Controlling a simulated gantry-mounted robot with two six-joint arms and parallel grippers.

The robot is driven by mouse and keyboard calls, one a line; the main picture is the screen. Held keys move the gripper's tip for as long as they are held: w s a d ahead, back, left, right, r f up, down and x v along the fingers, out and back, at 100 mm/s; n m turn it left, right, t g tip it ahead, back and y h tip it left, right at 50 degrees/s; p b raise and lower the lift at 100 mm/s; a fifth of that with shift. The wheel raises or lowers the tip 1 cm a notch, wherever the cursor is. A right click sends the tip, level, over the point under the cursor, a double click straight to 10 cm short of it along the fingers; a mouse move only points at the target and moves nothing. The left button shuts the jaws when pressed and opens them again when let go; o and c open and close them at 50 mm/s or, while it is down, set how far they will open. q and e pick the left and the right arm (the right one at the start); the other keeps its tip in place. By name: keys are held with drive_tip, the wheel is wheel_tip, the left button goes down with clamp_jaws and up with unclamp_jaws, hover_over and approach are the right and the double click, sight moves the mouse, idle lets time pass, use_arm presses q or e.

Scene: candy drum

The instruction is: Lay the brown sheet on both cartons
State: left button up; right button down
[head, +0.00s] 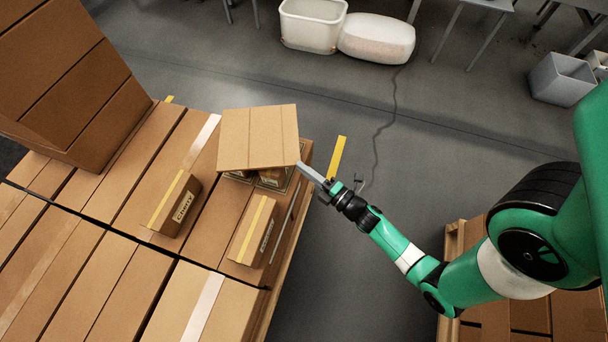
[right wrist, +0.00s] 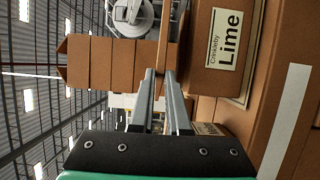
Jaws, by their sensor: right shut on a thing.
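The brown sheet (head: 258,137) is a flat, roughly square board with faint lines across it. My right gripper (head: 305,170) is shut on its near right corner. In the right wrist view the sheet shows edge-on (right wrist: 162,50) between the fingertips (right wrist: 161,74). Parts of cartons (head: 272,179) show under the sheet's near edge in the head view; the sheet hides most of them. A carton labelled Lime (right wrist: 213,55) is close beside the sheet in the right wrist view. I cannot tell whether the sheet touches it. My left gripper is not in view.
A carton labelled Cherry (head: 177,207) and another taped carton (head: 253,231) stand nearer on the box-topped pallet. A tall box stack (head: 68,75) rises at the left. Open floor (head: 370,150) lies right of the pallet. White bins (head: 312,26) stand at the back.

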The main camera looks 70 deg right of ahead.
drive_tip(key=shift+w+d+f+b, duration=0.1)
drive_tip(key=shift+w+f+b, duration=0.05)
drive_tip(key=shift+f+b, duration=0.8)
drive_tip(key=shift+w+d+f+b, duration=0.1)
drive_tip(key=shift+f+b, duration=0.5)
drive_tip(key=shift+f, duration=0.65)
drive_tip(key=c, duration=0.9)
unclamp_jaws()
drive_tip(key=shift+r, duration=0.1)
drive_tip(key=p+v, duration=0.5)
drive_tip(key=v, duration=0.7)
drive_tip(key=shift+r, duration=0.25)
